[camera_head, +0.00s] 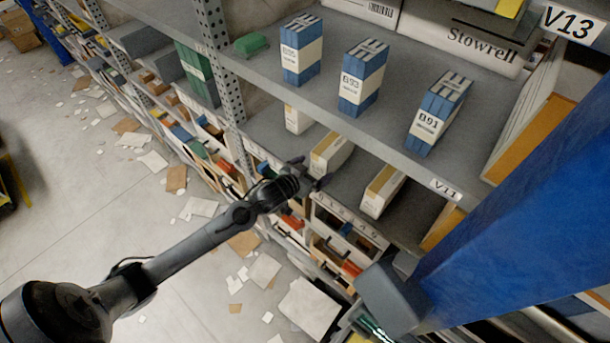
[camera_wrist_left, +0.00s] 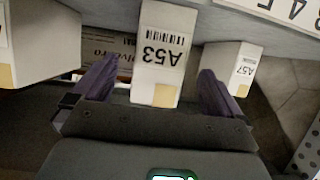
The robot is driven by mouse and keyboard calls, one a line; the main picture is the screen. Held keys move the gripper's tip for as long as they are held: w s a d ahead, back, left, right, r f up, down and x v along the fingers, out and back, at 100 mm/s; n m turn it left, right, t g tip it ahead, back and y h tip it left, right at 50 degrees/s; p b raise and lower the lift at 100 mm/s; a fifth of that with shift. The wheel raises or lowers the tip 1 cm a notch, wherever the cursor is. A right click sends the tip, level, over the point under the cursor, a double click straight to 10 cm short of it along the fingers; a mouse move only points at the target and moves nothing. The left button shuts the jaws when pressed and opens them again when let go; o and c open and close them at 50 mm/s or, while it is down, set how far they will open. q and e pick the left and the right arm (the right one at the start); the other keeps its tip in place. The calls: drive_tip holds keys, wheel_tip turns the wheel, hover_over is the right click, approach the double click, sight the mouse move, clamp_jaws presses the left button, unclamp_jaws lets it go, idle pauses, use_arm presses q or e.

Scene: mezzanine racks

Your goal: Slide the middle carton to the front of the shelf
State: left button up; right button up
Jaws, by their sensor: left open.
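The middle carton (camera_head: 332,152), white with a tan top edge, is on the lower shelf in the head view. The left wrist view shows its label A53, upside down, on the white front (camera_wrist_left: 163,50). My left gripper (camera_head: 316,180) is at the front of that shelf, facing this carton. In the left wrist view my left gripper (camera_wrist_left: 158,72) is open, one finger on each side of the carton. Narrow gaps show between fingers and carton; the overlap in depth is hard to tell. My right gripper is not in view.
Neighbouring cartons stand either side: one labelled A57 (camera_wrist_left: 232,68) and another (camera_head: 383,190). The upper shelf (camera_head: 395,145) overhangs, bearing several blue-and-white boxes (camera_head: 362,77). A blue upright (camera_head: 530,200) stands at right; a perforated post (camera_head: 218,70) at left.

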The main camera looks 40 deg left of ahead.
use_arm(q)
drive_tip(key=shift+b+v, duration=0.3)
drive_tip(key=shift+v, duration=1.7)
drive_tip(key=s+d+f+n+g+h+p, duration=0.1)
drive_tip(key=s+d+f+g, duration=0.1)
drive_tip(key=s+d+f, duration=0.3)
drive_tip(key=s+d+f+n+g, duration=0.15)
drive_tip(key=s+d, duration=0.25)
drive_tip(key=s, duration=0.4)
drive_tip(key=s+d+r+m+g, duration=0.2)
drive_tip(key=s+m+g, duration=0.3)
drive_tip(key=s, duration=0.9)
drive_tip(key=shift+d+g, duration=0.25)
drive_tip(key=shift+g, duration=0.5)
